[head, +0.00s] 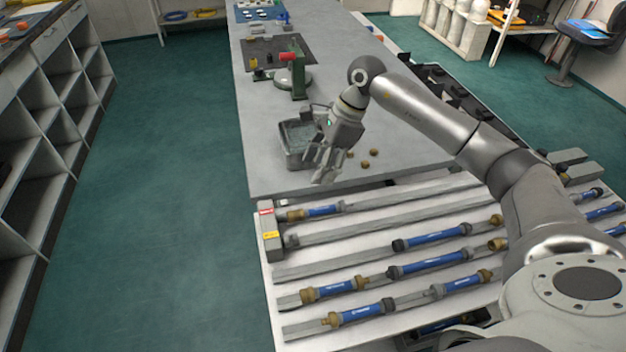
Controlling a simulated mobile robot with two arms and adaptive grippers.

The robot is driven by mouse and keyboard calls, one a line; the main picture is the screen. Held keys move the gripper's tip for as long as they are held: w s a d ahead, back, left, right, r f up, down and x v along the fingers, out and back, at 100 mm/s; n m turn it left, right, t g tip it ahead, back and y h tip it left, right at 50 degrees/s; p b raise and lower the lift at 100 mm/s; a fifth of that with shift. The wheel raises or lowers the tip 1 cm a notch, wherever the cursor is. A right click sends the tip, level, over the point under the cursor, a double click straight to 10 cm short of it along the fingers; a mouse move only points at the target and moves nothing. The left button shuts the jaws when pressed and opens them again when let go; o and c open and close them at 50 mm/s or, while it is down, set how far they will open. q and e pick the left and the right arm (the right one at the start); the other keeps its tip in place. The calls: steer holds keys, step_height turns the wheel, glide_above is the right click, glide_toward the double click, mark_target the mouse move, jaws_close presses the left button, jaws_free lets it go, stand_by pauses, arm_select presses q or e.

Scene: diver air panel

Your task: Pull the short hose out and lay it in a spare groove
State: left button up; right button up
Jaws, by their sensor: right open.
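Several short blue hoses with brass or dark end fittings lie along the grey slatted rack (300,265). One hose (322,211) lies at the rack's far left, its brass end near a grey end block (270,245) with red and yellow labels. Others include a dark-ended hose (432,237) and a brass-ended hose (335,289). Which one the task calls the short hose I cannot tell. Bare stretches of groove show between them, as in the second row (365,222). My right gripper (326,178) is open and empty, pointing down above the table edge, just beyond the far-left hose. My left gripper is out of view.
A grey tray (287,145) and several small brass pieces (365,163) are near my right gripper on the grey table (270,180). A green and red fixture (298,75) stands farther back. Shelves (45,130) line the left; green floor between is clear. My right arm covers the rack's right part.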

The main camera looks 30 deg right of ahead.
steer(key=b, duration=0.4)
glide_toward(304, 212)
steer(key=r, duration=0.2)
steer(key=shift+w+d+f+b, duration=0.1)
steer(key=shift+f+b, duration=0.2)
steer(key=shift+f, duration=0.2)
steer(key=shift+w+d+f+b, duration=0.1)
steer(key=shift+f+b, duration=0.2)
steer(key=shift+f, duration=0.2)
steer(key=p+x, duration=0.1)
steer(key=x, duration=0.8)
steer(key=shift+a+r+p, duration=0.1)
steer(key=shift+a+p, duration=0.05)
steer(key=shift+p, duration=0.25)
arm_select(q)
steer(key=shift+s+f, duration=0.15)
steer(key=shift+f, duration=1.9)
arm_select(e)
steer(key=shift+w+a+f, duration=0.1)
steer(key=shift+a+f, duration=0.1)
steer(key=shift+f, duration=0.45)
jaws_close()
jaws_free()
